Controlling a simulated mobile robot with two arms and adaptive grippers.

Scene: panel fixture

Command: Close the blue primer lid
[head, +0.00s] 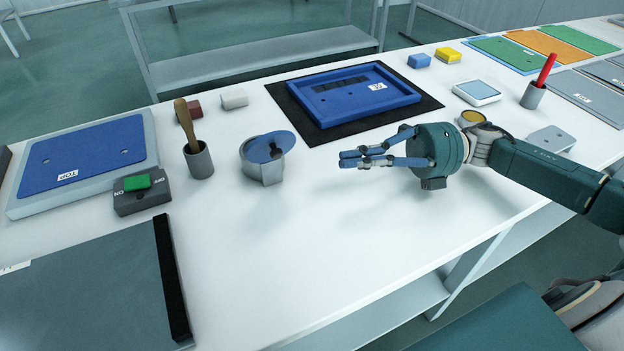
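The blue primer lid (262,148) is a round blue disc at the top of a short grey metal pot (262,171), left of centre in the head view. It looks tilted against the rim, overhanging at the upper side, and part of the pot's rim shows beside it. My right gripper (341,158) is to the right of the pot, with its blue fingers pointing left toward it. The fingertips lie close together with nothing visible between them, and they are apart from the lid. My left gripper is out of view.
A grey cup with a wooden-handled tool (188,115) and a switch box with a green rocker (137,183) stand left of the pot. A blue tray (402,98) lies on a black mat behind. The white table in front of the pot is clear.

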